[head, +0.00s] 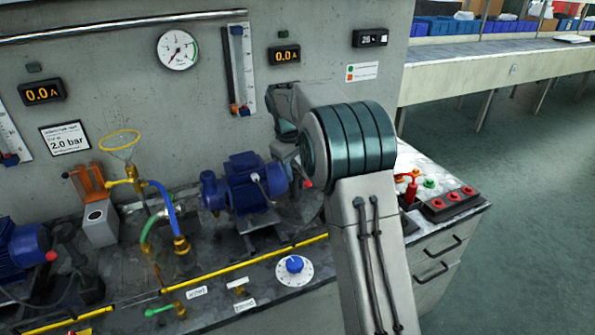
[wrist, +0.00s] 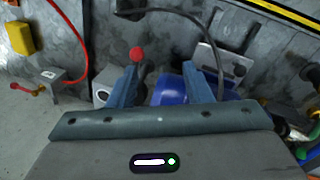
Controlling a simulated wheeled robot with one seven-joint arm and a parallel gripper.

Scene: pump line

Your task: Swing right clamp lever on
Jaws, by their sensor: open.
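The right clamp lever ends in a red ball knob (head: 308,183), at the right end of the right blue pump (head: 247,182) in the head view. In the wrist view the red knob (wrist: 137,54) shows just beyond the tip of the left finger; I cannot tell whether they touch. My gripper (wrist: 161,70) is open, its two fingers pointing toward the pump, with part of the blue pump body (wrist: 170,88) between and below them. In the head view my arm covers the area right of the pump, and the fingertips cannot be made out.
A blue dial (head: 295,264) and yellow rail (head: 240,264) lie in front of the pump. Hoses and a funnel (head: 120,143) stand left of it. A red button box (head: 449,203) sits at the bench's right end. A dark cable (wrist: 190,16) arches beyond my fingers.

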